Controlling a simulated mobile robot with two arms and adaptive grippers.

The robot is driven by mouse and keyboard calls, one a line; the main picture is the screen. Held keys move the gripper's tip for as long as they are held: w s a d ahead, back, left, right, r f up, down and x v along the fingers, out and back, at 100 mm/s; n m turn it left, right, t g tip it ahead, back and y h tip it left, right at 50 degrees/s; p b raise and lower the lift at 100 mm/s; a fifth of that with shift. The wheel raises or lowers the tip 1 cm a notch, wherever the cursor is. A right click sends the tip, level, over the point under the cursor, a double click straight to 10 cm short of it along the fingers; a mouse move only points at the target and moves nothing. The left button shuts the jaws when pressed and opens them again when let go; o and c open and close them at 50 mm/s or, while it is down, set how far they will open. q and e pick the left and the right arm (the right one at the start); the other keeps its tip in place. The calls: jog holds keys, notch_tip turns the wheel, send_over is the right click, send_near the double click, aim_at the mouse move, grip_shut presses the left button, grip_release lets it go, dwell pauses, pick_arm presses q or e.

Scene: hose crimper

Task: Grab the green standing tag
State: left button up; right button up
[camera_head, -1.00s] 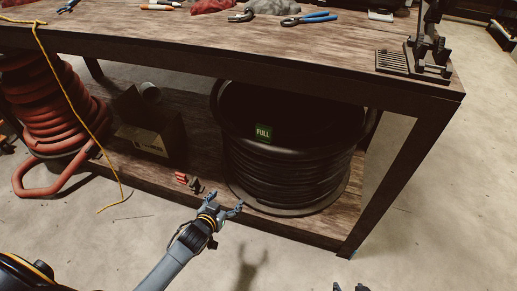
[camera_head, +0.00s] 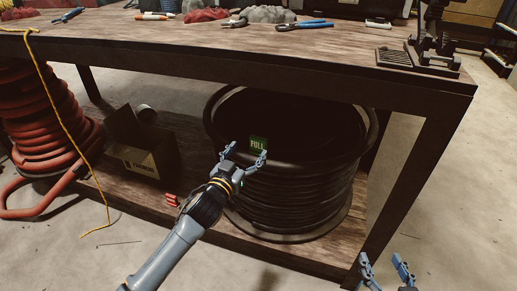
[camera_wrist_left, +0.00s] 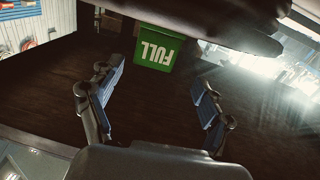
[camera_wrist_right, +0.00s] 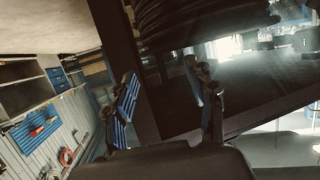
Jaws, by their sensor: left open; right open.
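The green tag (camera_head: 258,144) with "FULL" on it stands at the near rim of the black hose reel (camera_head: 290,215) on the lower shelf. In the left wrist view the tag (camera_wrist_left: 158,48) appears upside down, ahead of and between the open fingers. My left gripper (camera_head: 244,154) is open and empty, just in front of the tag; I see no contact. My right gripper (camera_head: 386,264) is open and empty, low at the right near the table leg, and its fingers also show in the right wrist view (camera_wrist_right: 165,100).
The workbench top (camera_head: 180,38) overhangs the reel, and its front leg (camera_head: 410,180) stands at the right. A cardboard box (camera_head: 140,150) and a small red item (camera_head: 171,199) lie left of the reel. A yellow cord (camera_head: 58,120) hangs beside the red hose coil (camera_head: 45,120).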

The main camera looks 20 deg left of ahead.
aim_at(258, 141)
pick_arm(q)
jog(key=shift+w+d, duration=0.15)
jog(key=shift+w, duration=0.6)
jog(key=w, duration=0.1)
jog(key=w+d+b, duration=0.1)
jog(key=w, duration=0.2)
jog(key=shift+w+d+r+b, duration=0.1)
jog(key=shift+d+r+b, duration=0.05)
jog(key=shift+r+b, duration=0.2)
jog(key=shift+w, duration=0.15)
pick_arm(e)
notch_tip(258, 141, up, 8)
jog(key=w+a+t+y, duration=0.1)
jog(key=t, duration=0.4)
jog(key=shift+w+a+y, duration=0.3)
jog(key=shift+w, duration=0.05)
pick_arm(q)
jog(key=shift+c, duration=0.2)
jog(key=c, duration=1)
